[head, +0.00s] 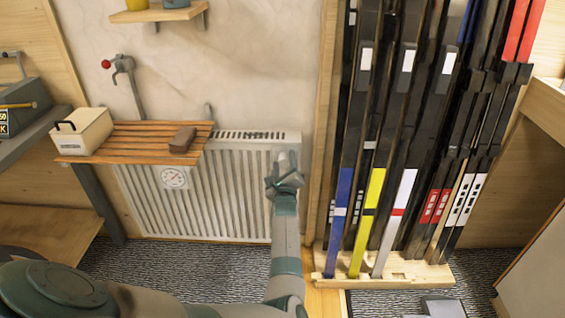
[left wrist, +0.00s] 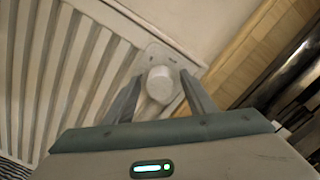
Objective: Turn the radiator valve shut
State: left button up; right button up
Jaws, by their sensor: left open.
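The white radiator (head: 225,190) stands against the back wall. The valve (left wrist: 160,84), a pale round knob on a plate, shows at the radiator's edge in the left wrist view. My left gripper (head: 284,172) is at the radiator's upper right in the head view and hides most of the valve there. In the left wrist view the open fingers of the left gripper (left wrist: 158,95) are on either side of the knob, with gaps on both sides. I cannot tell whether the fingers reach fully around it. My right gripper is not in view.
A slatted wooden shelf (head: 130,137) over the radiator carries a cream box (head: 83,131) and a dark block (head: 182,140). A red-knobbed pipe tap (head: 118,64) is on the wall. Skis (head: 400,150) stand in a wooden rack (head: 415,270) close to the right of my left gripper.

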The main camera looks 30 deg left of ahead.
pick_arm(q)
jog(key=c, duration=1.1)
jog(key=shift+o, duration=0.2)
